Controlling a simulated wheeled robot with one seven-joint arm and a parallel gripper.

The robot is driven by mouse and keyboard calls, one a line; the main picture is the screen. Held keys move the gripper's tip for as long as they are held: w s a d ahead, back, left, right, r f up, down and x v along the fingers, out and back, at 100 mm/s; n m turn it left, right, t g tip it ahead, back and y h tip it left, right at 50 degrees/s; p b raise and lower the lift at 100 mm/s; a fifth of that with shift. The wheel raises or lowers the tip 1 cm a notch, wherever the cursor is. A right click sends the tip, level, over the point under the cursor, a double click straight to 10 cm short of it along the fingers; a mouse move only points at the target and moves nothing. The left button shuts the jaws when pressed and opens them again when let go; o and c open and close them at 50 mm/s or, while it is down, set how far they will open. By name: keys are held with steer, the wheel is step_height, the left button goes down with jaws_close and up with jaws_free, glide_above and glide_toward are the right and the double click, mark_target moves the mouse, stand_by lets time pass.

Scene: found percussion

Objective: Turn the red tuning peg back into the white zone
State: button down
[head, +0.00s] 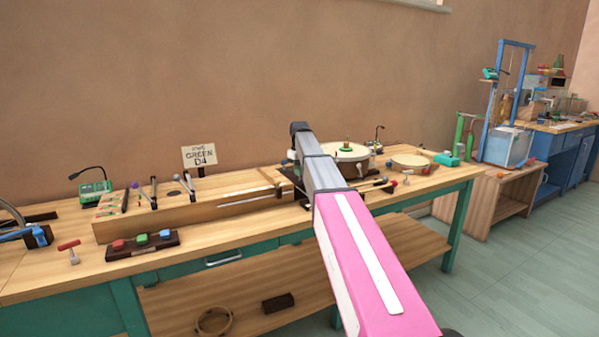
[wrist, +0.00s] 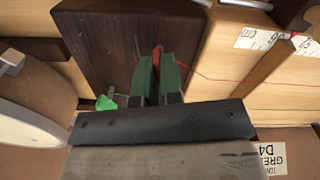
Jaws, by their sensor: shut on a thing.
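In the wrist view, the red tuning peg (wrist: 157,56) stands between the two green fingers of my gripper (wrist: 158,70). My gripper is shut on it, against a dark brown wooden block (wrist: 110,30). Only the peg's red upper part shows; its lower part is hidden by the fingers. White marked labels (wrist: 258,38) lie on the light wood to the right; I cannot tell whether they are the white zone or where the peg points. In the head view, my pink and grey arm hides the gripper and the peg.
A small green piece (wrist: 106,102) is just left of my fingers. A round drum (head: 350,152) stands behind my arm on the workbench. Red, green and blue blocks sit on a dark strip (head: 130,252) at the bench's front left.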

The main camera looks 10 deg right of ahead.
steer(key=n, duration=1.3)
steer(key=shift+n, duration=0.4)
steer(key=n, duration=1.3)
steer(key=shift+n, duration=0.3)
steer(key=c, duration=1.3)
jaws_free()
steer(key=shift+r, duration=0.15)
